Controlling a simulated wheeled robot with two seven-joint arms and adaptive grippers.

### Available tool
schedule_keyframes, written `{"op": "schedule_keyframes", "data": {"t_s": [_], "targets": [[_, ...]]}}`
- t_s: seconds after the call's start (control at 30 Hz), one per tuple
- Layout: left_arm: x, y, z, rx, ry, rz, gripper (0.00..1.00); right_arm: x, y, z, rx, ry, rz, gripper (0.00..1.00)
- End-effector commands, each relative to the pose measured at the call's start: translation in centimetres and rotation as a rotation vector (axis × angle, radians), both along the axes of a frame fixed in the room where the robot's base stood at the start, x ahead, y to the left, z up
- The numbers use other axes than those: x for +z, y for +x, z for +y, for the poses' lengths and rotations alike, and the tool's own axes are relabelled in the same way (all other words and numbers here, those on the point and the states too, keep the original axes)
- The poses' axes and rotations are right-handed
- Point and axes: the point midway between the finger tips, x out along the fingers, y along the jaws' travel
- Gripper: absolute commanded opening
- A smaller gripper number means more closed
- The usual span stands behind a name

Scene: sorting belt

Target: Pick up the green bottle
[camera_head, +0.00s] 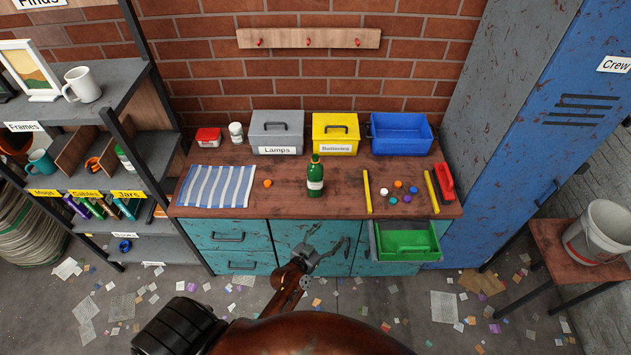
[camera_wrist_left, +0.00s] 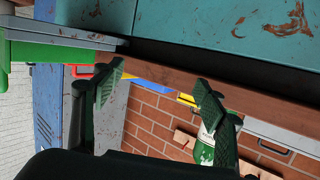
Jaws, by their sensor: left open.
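The green bottle (camera_head: 315,177) stands upright near the middle of the wooden bench top (camera_head: 285,205), with a pale label around its body. My left gripper (camera_head: 327,250) is in front of the bench's front edge, by the teal drawers, apart from the bottle and nearer to me. Its jaws are open and empty. In the left wrist view the scene is turned over, and the two fingers (camera_wrist_left: 158,92) stand well apart. The bottle (camera_wrist_left: 205,147) shows there partly, behind the right-hand finger. My right gripper is in neither view.
Grey (camera_head: 277,132), yellow (camera_head: 335,134) and blue (camera_head: 401,133) bins stand behind. Yellow sticks (camera_head: 367,191) and small caps lie right. An open drawer holds a green tray (camera_head: 406,242).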

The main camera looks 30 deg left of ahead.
Motion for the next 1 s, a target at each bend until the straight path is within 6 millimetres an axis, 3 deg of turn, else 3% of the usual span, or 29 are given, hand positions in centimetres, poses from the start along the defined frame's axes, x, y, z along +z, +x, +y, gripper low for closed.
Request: {"op": "schedule_keyframes", "data": {"t_s": [0.03, 0.1, 0.17, 0.23, 0.33, 0.5, 0.67, 1.0], "targets": [[3.7, 1.5, 0.2, 0.015, -0.001, -0.077, 0.66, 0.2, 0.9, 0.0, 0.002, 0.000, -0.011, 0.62], [8.3, 3.3, 1.0, 0.057, 0.006, -0.186, 0.66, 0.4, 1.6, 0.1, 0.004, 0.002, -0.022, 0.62], [11.9, 4.8, 2.1, 0.126, 0.007, -0.284, 0.66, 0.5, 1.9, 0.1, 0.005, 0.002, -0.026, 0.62], [13.9, 5.8, 3.9, 0.223, 0.013, -0.355, 0.66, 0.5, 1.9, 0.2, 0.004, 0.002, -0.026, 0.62], [14.7, 6.6, 6.2, 0.359, 0.017, -0.404, 0.66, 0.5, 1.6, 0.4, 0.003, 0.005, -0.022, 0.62], [14.0, 6.8, 9.3, 0.551, 0.030, -0.410, 0.66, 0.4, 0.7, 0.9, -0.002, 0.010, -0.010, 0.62], [13.5, 7.0, 10.6, 0.626, 0.038, -0.398, 0.66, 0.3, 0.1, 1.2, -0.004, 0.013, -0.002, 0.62], [14.2, 10.2, 12.3, 0.627, 0.039, -0.398, 0.66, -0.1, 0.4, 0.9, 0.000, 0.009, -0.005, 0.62]]}}
